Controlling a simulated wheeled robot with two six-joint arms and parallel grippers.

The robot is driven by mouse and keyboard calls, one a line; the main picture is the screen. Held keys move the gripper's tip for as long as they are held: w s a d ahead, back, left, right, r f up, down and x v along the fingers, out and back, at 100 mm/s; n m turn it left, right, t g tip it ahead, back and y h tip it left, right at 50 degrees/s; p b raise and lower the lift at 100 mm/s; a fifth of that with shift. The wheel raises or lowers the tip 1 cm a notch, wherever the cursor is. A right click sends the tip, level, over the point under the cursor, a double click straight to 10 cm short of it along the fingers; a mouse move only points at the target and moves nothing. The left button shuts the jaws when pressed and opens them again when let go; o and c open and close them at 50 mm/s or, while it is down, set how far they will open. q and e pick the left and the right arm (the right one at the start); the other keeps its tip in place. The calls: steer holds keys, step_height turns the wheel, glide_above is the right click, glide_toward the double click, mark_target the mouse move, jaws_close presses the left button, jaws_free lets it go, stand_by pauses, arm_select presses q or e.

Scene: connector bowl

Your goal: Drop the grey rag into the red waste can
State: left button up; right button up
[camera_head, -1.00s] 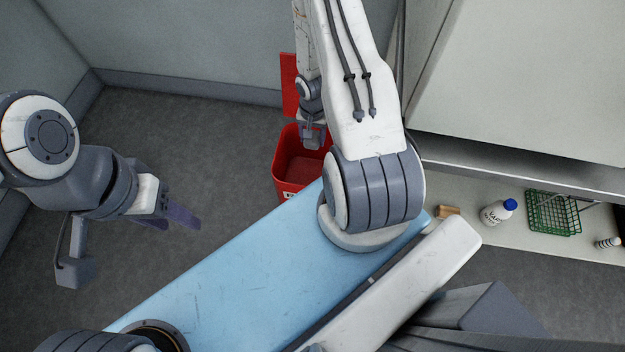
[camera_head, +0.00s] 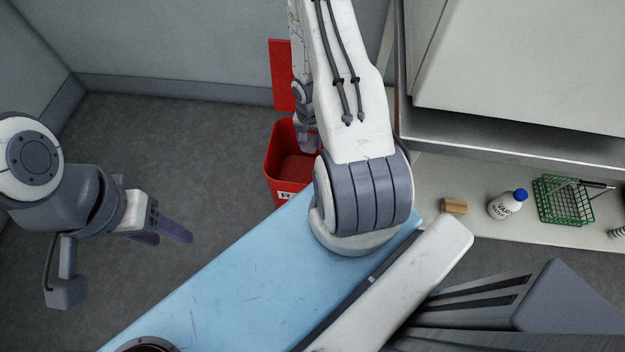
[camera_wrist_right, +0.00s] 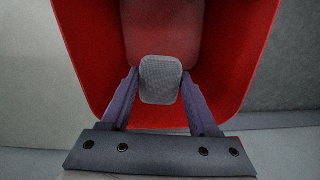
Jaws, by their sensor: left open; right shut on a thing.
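The red waste can (camera_head: 271,177) stands on the floor behind my blue arm link, its lid raised at the back. In the right wrist view its red inner walls (camera_wrist_right: 85,60) surround my fingers. My right gripper (camera_wrist_right: 160,82) is shut on the grey rag (camera_wrist_right: 160,80), a small rounded grey block between its fingertips, over the can's opening. In the head view my right gripper (camera_head: 307,140) is at the can's mouth, and the rag is hard to make out there. My left gripper (camera_head: 167,232) is open and empty over the bare floor at the left.
A white shelf at the right holds a tan block (camera_head: 454,206), a white bottle with a blue cap (camera_head: 505,204) and a green wire basket (camera_head: 565,200). A grey cabinet (camera_head: 530,60) stands above it. Grey walls close the back and left. The floor (camera_head: 180,130) left of the can is clear.

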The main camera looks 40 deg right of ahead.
steer(key=o, duration=1.4)
steer(key=shift+r, duration=0.15)
step_height(320, 180, up, 10)
steer(key=p, duration=1)
steer(key=shift+r, duration=0.15)
